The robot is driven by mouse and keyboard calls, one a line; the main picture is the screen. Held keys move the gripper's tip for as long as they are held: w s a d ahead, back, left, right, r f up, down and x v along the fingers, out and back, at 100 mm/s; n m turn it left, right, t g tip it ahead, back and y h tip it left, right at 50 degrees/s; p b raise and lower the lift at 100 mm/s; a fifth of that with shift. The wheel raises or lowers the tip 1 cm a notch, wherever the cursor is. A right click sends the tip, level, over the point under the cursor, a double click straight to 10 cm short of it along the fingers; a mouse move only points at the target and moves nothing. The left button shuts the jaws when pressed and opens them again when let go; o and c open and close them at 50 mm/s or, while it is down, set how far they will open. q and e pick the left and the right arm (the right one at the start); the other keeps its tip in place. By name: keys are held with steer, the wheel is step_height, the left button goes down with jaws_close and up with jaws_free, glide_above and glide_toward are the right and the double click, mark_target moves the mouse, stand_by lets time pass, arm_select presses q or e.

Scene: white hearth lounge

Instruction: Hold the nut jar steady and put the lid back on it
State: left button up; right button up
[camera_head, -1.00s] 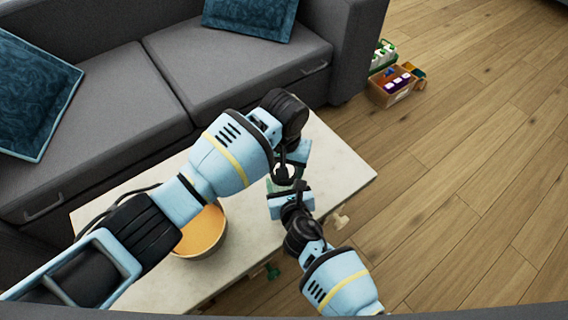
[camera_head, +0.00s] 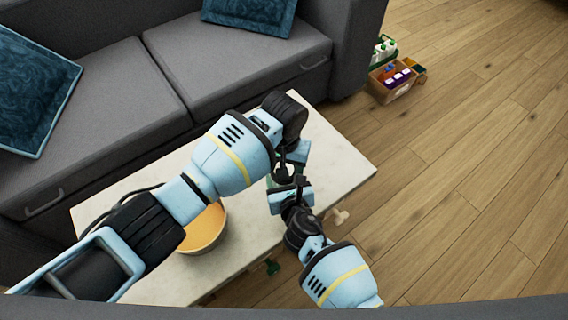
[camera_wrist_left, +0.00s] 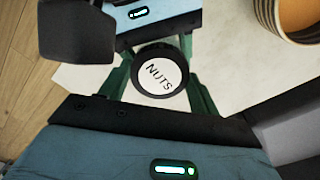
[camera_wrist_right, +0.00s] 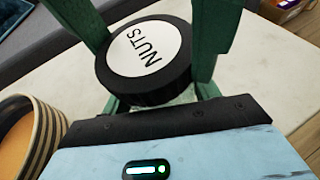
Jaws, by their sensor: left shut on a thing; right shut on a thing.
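The black lid with a white NUTS label shows in the left wrist view (camera_wrist_left: 160,78) and the right wrist view (camera_wrist_right: 145,52). My left gripper (camera_wrist_left: 162,85) is shut on the lid, its green fingers at the lid's sides. My right gripper (camera_wrist_right: 160,95) is just below and is shut on the nut jar (camera_wrist_right: 182,97), of which only a little clear glass shows under the lid. The lid is directly over the jar; I cannot tell whether it is fully seated. In the head view both grippers meet above the table, and fingers hide most of the jar.
A pale table (camera_head: 335,165) lies below, with a striped bowl (camera_head: 205,232), orange inside, near my left arm. A grey sofa (camera_head: 95,130) with blue cushions (camera_head: 30,95) stands behind.

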arm_select(q)
steer(key=shift+f, duration=0.55)
stand_by(0.4)
steer(key=o, duration=0.6)
arm_select(e)
jaws_close()
arm_select(q)
steer(key=o, duration=0.3)
steer(key=shift+o, duration=0.2)
steer(key=shift+r, duration=0.1)
steer(key=shift+r, duration=2.2)
steer(key=shift+c, duration=0.4)
